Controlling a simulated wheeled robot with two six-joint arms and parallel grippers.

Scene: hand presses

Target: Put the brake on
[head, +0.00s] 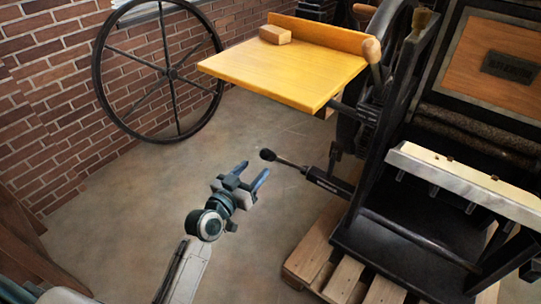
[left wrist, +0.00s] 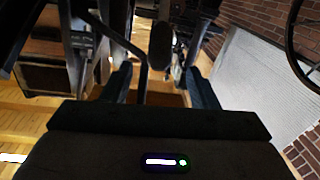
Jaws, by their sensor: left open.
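A short brake lever (head: 290,163) with a dark rounded knob sticks out to the left from a labelled black housing (head: 330,183) low on the press. My left gripper (head: 253,170) is open and empty, just below and to the left of the knob in the head view. In the left wrist view the knob (left wrist: 161,46) shows ahead, between the two open fingers of my left gripper (left wrist: 159,72). It appears apart from both fingers. The label on the housing is too small to read. My right gripper is not in view.
A yellow wooden board (head: 285,68) with a small wooden block (head: 275,34) juts out above the lever. The press frame (head: 395,120) stands on a wooden pallet (head: 318,250). A large spoked wheel (head: 172,73) is by the brick wall. The floor left of the press is clear.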

